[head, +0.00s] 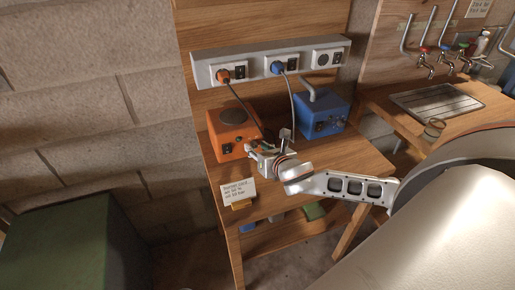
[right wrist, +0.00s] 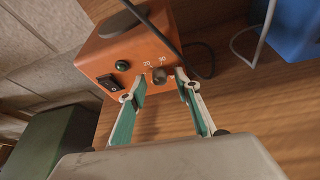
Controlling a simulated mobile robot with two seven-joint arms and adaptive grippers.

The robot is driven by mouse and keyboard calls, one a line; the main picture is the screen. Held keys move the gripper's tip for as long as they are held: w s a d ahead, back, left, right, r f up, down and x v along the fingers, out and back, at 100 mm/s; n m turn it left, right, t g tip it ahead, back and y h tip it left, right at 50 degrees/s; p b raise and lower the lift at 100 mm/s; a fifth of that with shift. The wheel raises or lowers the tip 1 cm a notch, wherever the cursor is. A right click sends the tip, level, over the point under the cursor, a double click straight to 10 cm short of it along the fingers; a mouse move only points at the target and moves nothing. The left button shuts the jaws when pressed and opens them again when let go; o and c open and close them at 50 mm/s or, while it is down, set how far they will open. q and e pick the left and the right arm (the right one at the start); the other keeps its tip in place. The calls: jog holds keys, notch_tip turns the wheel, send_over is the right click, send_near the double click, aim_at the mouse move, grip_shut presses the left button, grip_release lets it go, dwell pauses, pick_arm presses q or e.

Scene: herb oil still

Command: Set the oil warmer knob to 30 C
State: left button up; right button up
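The oil warmer is an orange box (head: 214,124) with a dark round plate on top, on the wooden bench. In the right wrist view its orange front (right wrist: 150,52) carries a dark round knob (right wrist: 159,76), with the marks 20 and 30 above it. The knob's pointer is too small to read. My right gripper (head: 266,143) is in front of the warmer. In the right wrist view its green-padded fingers (right wrist: 159,88) are apart, with the knob showing between the tips. I cannot tell whether they touch it. My left gripper is not in view.
A rocker switch (right wrist: 112,86) and a green lamp (right wrist: 122,65) sit left of the knob. A blue box (head: 318,112) stands to the right. A power strip (head: 265,66) hangs behind, with cables running down. A note card (head: 238,191) is at the bench's front edge.

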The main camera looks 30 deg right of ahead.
grip_shut()
jog(key=shift+r+p, duration=0.1)
jog(key=shift+p, duration=0.2)
jog(key=shift+s+d+m+y+p, duration=0.15)
jog(key=shift+m+y+p, duration=0.25)
jog(key=shift+m+p, duration=0.3)
jog(key=shift+f+m+t+y, duration=0.25)
jog(key=shift+m+t+y, duration=0.15)
jog(key=shift+m, duration=0.2)
jog(key=shift+d+f+m+t+y+b, duration=0.2)
jog(key=shift+m+t+y+b, duration=0.3)
jog(key=shift+m+b, duration=0.7)
jog(key=shift+m+t+y+b, duration=0.4)
jog(key=shift+m+y+b, duration=0.2)
jog(key=shift+m+b, duration=0.6)
grip_release()
